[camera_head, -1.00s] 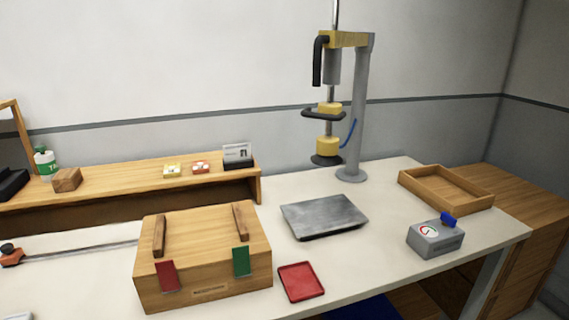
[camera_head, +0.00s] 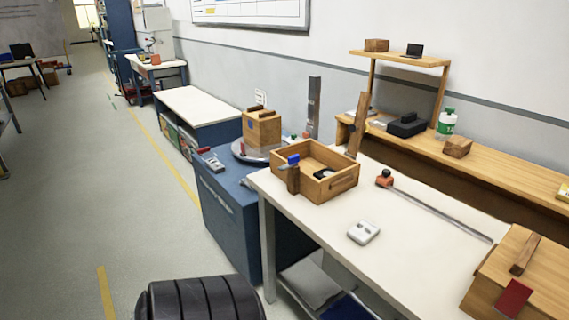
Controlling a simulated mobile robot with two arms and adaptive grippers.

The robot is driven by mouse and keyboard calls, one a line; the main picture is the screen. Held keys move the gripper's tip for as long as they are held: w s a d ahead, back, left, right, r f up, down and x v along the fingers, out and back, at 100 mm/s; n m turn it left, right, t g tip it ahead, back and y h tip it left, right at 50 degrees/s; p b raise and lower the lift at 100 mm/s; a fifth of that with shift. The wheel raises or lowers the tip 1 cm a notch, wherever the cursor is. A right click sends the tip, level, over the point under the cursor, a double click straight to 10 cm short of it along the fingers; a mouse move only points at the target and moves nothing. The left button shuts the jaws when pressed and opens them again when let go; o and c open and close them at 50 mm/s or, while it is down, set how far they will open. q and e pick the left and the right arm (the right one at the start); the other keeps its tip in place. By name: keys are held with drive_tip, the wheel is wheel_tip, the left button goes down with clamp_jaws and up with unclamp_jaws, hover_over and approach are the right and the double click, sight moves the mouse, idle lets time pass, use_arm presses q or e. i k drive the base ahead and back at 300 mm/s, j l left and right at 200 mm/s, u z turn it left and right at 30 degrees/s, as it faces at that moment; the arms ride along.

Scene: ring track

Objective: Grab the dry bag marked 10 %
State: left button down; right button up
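I cannot make out a dry bag or a 10 % mark in the head view. Neither of my grippers is in view.
A white-topped workbench (camera_head: 330,232) holds a wooden tray (camera_head: 345,186), a white device (camera_head: 363,232) and a wooden box (camera_head: 535,262). A shelf (camera_head: 500,163) carries a green-white bottle (camera_head: 446,123). A blue cabinet (camera_head: 228,222) stands beyond. The floor (camera_head: 75,170) at left is mostly clear.

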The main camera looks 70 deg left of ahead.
sight(364, 231)
drive_tip(key=k+u, duration=0.1)
drive_tip(key=u, duration=1.35)
drive_tip(key=i+l, duration=0.1)
drive_tip(key=l, duration=0.3)
drive_tip(key=i+l, duration=0.1)
drive_tip(key=l, duration=0.3)
drive_tip(key=l+u, duration=0.25)
drive_tip(key=u, duration=0.15)
drive_tip(key=l+u, duration=0.25)
drive_tip(key=u, duration=0.2)
drive_tip(key=l+u, duration=0.25)
drive_tip(key=u, duration=0.15)
